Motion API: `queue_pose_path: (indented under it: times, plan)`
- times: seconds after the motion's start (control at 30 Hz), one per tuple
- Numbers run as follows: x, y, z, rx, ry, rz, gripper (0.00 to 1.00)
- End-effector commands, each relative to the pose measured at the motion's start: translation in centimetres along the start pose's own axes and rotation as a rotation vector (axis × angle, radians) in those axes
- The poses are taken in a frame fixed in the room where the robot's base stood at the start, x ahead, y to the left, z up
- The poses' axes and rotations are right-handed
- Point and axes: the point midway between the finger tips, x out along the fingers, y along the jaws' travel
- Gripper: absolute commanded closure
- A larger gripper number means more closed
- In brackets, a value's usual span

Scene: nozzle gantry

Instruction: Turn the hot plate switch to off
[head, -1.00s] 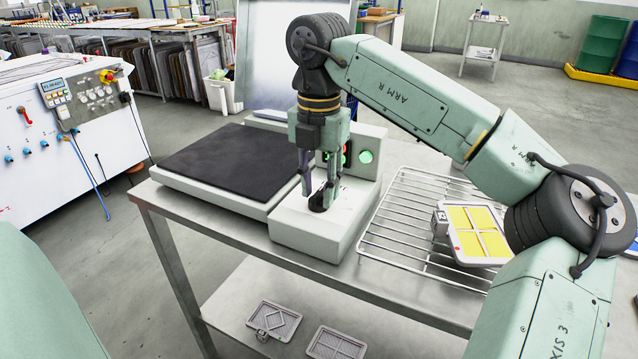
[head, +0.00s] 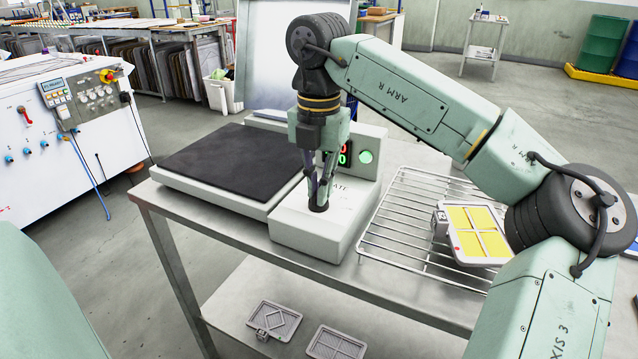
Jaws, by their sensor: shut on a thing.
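The hot plate (head: 225,168) has a dark flat top and a pale body on a metal table. Its pale control box (head: 310,239) stands at its right front. The switch (head: 318,205) is a small black knob on top of this box, partly covered by the fingers. My gripper (head: 319,194) points straight down and is shut on the switch. The switch's pointing direction is hidden. A panel behind shows a round green light (head: 366,156) and a display with red and green digits (head: 345,153), partly hidden by my gripper.
A wire rack (head: 400,236) lies right of the control box, with a yellow-filled tray (head: 474,232) on its right part. Two grey trays (head: 275,322) lie on the lower shelf. A white cabinet (head: 60,140) stands at the left.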

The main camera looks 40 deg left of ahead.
Motion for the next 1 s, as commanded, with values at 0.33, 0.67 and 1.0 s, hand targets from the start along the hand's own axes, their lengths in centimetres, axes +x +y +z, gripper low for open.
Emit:
queue_pose_path:
  times: [0.33,0.67,1.0]
  plan:
    - [-0.23,0.03,0.05,-0.194,-0.003,-0.001,1.00]
    - [-0.23,0.07,0.04,-0.503,-0.001,0.000,1.00]
    - [-0.19,0.14,0.00,-0.823,-0.002,-0.001,1.00]
